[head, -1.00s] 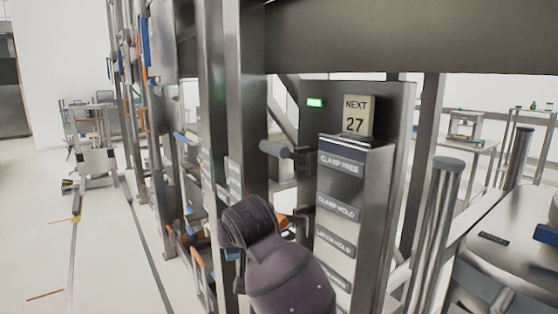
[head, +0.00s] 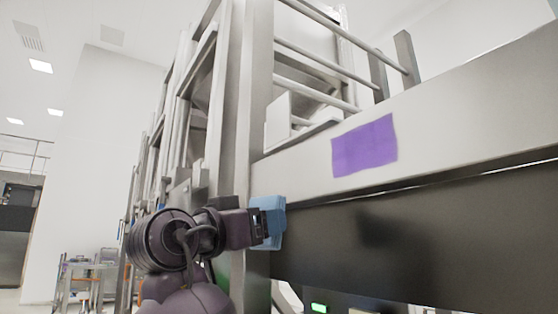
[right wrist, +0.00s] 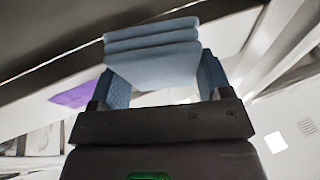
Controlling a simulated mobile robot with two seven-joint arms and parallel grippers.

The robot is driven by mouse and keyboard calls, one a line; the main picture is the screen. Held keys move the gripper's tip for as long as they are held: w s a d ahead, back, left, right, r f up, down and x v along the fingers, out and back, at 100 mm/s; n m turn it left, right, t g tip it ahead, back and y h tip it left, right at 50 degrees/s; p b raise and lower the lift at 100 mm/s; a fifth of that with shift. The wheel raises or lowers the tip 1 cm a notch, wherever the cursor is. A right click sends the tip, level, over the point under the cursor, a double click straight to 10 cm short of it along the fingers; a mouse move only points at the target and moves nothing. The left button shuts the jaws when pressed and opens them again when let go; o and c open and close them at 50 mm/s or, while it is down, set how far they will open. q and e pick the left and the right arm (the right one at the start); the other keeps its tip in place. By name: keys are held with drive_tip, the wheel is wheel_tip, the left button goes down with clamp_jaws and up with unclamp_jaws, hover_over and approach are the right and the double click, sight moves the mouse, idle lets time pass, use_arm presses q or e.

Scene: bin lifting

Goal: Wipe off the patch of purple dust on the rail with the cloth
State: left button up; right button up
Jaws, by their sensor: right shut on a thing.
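The patch of purple dust (head: 365,145) is a flat purple four-sided area on the front face of the pale metal rail (head: 460,125). It also shows at the left in the right wrist view (right wrist: 78,94). My right gripper (head: 262,223) is shut on a folded blue cloth (head: 275,222). The cloth spans both fingers in the right wrist view (right wrist: 152,55). Gripper and cloth are to the left of the patch and lower than it, apart from it in the head view. Whether the cloth touches the frame behind it I cannot tell. My left gripper is not in view.
A dark panel (head: 400,245) runs under the rail. An upright metal post (head: 257,90) stands just left of the rail face. Metal bars (head: 320,45) rise above the rail. The space in front of the patch looks clear.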

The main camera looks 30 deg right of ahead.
sight(333, 153)
drive_tip(key=s+a+r+m+g+h+p, duration=0.1)
drive_tip(key=s+r+m+g+h, duration=0.3)
drive_tip(key=s+r, duration=0.55)
drive_tip(key=shift+n+g, duration=0.5)
drive_tip(key=shift+g, duration=0.2)
drive_tip(key=shift+w+d+r+p, duration=0.1)
drive_tip(key=shift+w+d+p, duration=0.1)
drive_tip(key=shift+d, duration=0.7)
drive_tip(key=shift+w+d+r+p, duration=0.1)
drive_tip(key=shift+d+p, duration=0.15)
drive_tip(key=shift+d, duration=0.7)
drive_tip(key=shift+w+d+r+p, duration=0.1)
drive_tip(key=shift+w+d+p, duration=0.1)
drive_tip(key=shift+d, duration=0.7)
drive_tip(key=shift+d+f, duration=0.1)
drive_tip(key=shift+d, duration=0.05)
drive_tip(key=shift+d, duration=0.45)
drive_tip(key=shift+d, duration=0.55)
